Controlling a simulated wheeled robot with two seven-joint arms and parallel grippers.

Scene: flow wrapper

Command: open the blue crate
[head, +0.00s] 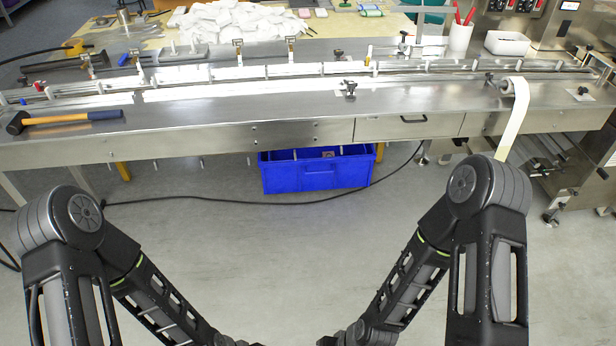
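A blue crate (316,176) stands on the floor under the front edge of the steel machine bench. Its front wall and part of its open-looking top show; the bench overhangs its back, so I cannot tell whether a lid is there. Something small and pale shows inside near its top. Both my arms reach down and inward at the bottom of the head view, well in front of the crate. Their grippers lie beyond the bottom edge of the picture, so neither gripper shows.
The steel bench (200,134) spans the view above the crate. A hammer (65,119) lies on its left end. A roll of film (514,110) hangs at the right. A black cable (230,201) runs along the floor by the crate. The floor (270,240) before the crate is clear.

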